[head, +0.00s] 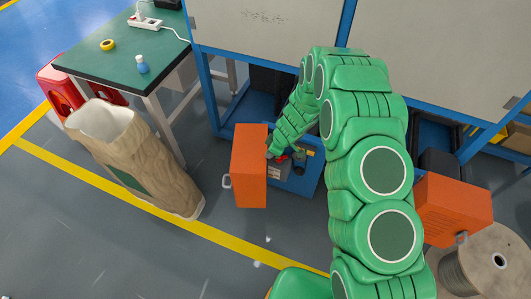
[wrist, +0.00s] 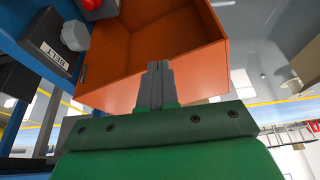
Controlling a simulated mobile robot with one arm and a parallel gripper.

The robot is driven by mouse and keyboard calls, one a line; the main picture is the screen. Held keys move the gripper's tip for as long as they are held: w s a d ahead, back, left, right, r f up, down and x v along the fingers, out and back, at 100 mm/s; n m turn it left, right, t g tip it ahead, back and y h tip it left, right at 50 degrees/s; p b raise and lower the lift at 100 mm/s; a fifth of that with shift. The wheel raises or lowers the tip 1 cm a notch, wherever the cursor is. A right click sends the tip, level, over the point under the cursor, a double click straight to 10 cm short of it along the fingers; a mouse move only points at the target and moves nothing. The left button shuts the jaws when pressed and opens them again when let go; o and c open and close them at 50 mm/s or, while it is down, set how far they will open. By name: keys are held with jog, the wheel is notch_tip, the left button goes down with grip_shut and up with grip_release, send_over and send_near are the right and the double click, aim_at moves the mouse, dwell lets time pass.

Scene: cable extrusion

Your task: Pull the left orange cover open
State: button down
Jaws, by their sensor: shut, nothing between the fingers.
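The left orange cover (head: 249,166) stands out from the blue machine base in the head view, with a grey handle (head: 226,181) on its outer left side. In the wrist view, the hollow inside of the orange cover (wrist: 150,45) faces me and fills the upper middle. My gripper (wrist: 157,68) is shut and empty, with its fingertips in front of the cover's lower wall. I cannot tell if they touch it. In the head view, my gripper (head: 272,154) is by the cover's right edge, partly hidden by my green arm.
A BELT label (wrist: 53,53) and a grey knob (wrist: 75,36) are at the wrist view's upper left. A second orange cover (head: 453,208) and a cable spool (head: 480,268) stand at right. A tan sack-like bin (head: 165,165) stands left. Floor in front of the cover is clear.

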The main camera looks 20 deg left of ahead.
jog(key=v, duration=0.8)
jog(key=s+d+f+m+g+y, duration=0.1)
jog(key=d+f+m+g+y, duration=0.1)
jog(key=d+m, duration=0.45)
jog(key=s+d+f+m+g+y, duration=0.1)
jog(key=d+f+m+y, duration=0.15)
jog(key=d+m, duration=0.45)
jog(key=s+a+f, duration=0.4)
jog(key=a+f, duration=0.2)
jog(key=a, duration=0.6)
jog(key=shift+f+m, duration=0.4)
jog(key=shift+m, duration=0.05)
jog(key=shift+s, duration=0.15)
